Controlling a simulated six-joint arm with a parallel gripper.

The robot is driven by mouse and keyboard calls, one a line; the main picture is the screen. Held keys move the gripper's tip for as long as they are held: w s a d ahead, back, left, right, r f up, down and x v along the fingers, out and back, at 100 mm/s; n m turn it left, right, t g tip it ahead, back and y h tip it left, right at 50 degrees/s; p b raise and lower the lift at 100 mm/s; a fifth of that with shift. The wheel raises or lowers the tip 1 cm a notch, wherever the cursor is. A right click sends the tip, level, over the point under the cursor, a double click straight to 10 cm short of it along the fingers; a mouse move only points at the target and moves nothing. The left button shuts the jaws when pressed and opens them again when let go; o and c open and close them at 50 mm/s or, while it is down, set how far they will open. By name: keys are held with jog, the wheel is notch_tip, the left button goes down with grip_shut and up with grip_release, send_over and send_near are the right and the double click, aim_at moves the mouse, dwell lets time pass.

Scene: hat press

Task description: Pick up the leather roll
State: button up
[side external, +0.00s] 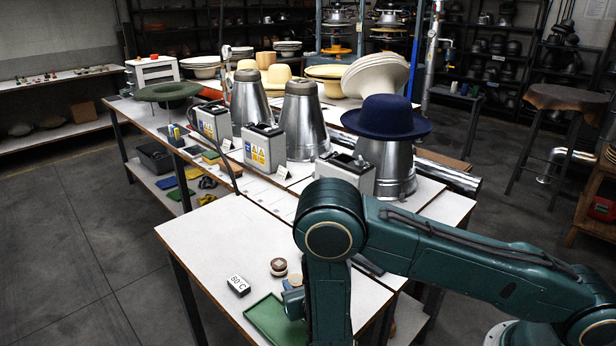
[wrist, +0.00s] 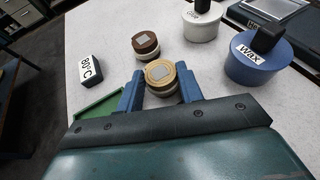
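I cannot tell for certain which is the leather roll. In the side view, the brown roll (side external: 278,267) stands near the tan one (side external: 295,280), which is partly hidden by my arm. My gripper (wrist: 160,78) has its blue fingers apart, one on each side of the tan roll. Small gaps seem to show beside the roll, so it looks unclamped. The brown roll is just beyond the fingers.
A block marked 80°C (wrist: 90,70) lies left of the rolls, and a green tray (side external: 272,318) is close by the gripper. A white pot (wrist: 202,22) and a blue Wax pot (wrist: 258,62) stand to the right. Table space around the block is clear.

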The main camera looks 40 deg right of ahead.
aim_at(300, 282)
jog(key=shift+c, duration=0.6)
notch_tip(300, 282, up, 20)
dwell(1.0)
jog(key=shift+w, duration=0.1)
dwell(0.4)
jog(key=w+d+r+m+g+h, duration=0.1)
jog(key=d+m+g+h, duration=0.3)
jog(key=d, duration=0.6)
jog(key=w+d+r+m+g+h, duration=0.1)
jog(key=d+m+g+h, duration=0.3)
jog(key=d+m+g, duration=0.4)
jog(key=shift+w+d+m, duration=0.65)
jog(key=shift+d+m, duration=0.05)
jog(key=shift+d, duration=0.7)
